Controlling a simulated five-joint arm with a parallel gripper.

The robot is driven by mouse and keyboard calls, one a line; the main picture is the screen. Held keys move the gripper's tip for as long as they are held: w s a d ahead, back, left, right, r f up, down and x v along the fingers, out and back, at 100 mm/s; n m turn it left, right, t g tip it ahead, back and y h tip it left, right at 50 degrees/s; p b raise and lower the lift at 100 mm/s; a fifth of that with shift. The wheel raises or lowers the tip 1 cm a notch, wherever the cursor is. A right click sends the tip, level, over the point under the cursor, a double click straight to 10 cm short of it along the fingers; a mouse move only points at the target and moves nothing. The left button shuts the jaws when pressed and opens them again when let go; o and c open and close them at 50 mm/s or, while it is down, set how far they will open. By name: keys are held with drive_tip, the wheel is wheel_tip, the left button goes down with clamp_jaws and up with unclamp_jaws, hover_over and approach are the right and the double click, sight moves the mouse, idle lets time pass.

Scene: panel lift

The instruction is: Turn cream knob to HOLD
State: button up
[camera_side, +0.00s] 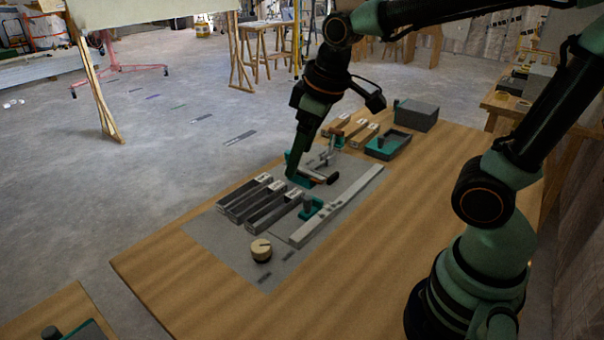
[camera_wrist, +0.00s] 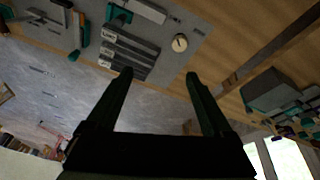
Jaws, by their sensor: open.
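The cream knob (camera_side: 261,249) sits on the grey panel (camera_side: 232,232) near its front end, with a dark line across its top. In the wrist view the knob (camera_wrist: 180,42) is beyond my fingertips, a little right of the middle of the gap. My gripper (camera_side: 293,174) is over the panel, up and to the right of the knob in the side view, apart from it. In the wrist view my gripper (camera_wrist: 159,76) is open, with nothing between its fingers. The dark marks beside the knob are too small to read.
Several dark bars (camera_side: 265,203) lie between the knob and my gripper. A long pale bar (camera_side: 338,205) and a teal piece with a grey post (camera_side: 309,208) stand nearby. A dark tray (camera_side: 388,146) and a grey box (camera_side: 416,115) are at the back. The wooden table (camera_side: 190,285) in front is clear.

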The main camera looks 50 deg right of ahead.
sight(261, 245)
drive_tip(key=w+a+f+n+g, duration=0.4)
drive_tip(key=w+a+f+n, duration=0.25)
drive_tip(key=f, duration=0.35)
drive_tip(key=shift+n, duration=0.35)
drive_tip(key=f, duration=1.2)
drive_tip(key=shift+d, duration=0.25)
clamp_jaws()
